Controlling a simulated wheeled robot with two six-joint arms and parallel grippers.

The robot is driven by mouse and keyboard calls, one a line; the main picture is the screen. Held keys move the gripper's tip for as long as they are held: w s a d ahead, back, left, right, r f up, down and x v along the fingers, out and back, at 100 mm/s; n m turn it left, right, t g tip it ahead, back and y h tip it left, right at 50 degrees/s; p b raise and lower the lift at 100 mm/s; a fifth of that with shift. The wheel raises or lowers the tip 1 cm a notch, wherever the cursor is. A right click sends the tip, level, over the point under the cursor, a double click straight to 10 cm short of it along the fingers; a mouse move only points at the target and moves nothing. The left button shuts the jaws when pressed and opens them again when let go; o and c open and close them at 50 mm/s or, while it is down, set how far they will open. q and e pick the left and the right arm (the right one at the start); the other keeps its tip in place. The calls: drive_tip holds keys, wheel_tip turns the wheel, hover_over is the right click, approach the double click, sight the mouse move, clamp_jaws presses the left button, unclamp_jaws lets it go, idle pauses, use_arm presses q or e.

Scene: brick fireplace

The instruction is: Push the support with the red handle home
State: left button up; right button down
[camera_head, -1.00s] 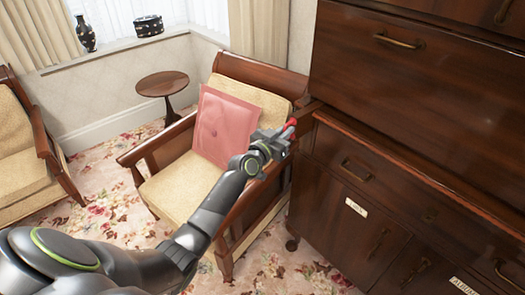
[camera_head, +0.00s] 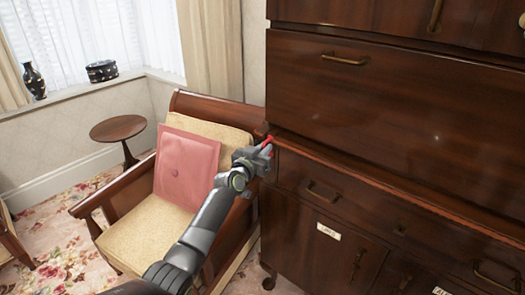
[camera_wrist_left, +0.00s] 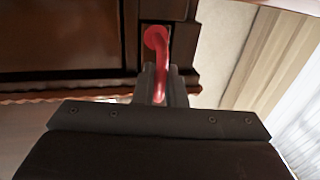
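The support's red handle (camera_head: 267,145) is at the left front edge of the dark wooden cabinet, just under its big drop front. My left gripper (camera_head: 261,152) is at it in the head view. In the left wrist view the red handle (camera_wrist_left: 158,42) is a hooked bar, with its lower part between the two close-set fingers of my left gripper (camera_wrist_left: 161,88). The fingers look closed around it. The support itself is mostly hidden by the gripper, so how far it stands out cannot be told. My right gripper is not in view.
The cabinet (camera_head: 370,110) fills the right side, with its drop front closed. An armchair (camera_head: 150,225) with a pink cushion (camera_head: 187,168) stands close on the left, beneath my left arm. A small round table (camera_head: 118,128) stands behind it by the window.

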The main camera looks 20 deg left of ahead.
use_arm(q)
drive_tip(key=shift+o, duration=1.1)
drive_tip(key=shift+w, duration=0.1)
drive_tip(key=s+a, duration=0.1)
drive_tip(key=s, duration=0.7)
drive_tip(key=s+a+p, duration=0.1)
drive_tip(key=s+a, duration=0.1)
drive_tip(key=s, duration=0.7)
drive_tip(key=shift+a, duration=0.25)
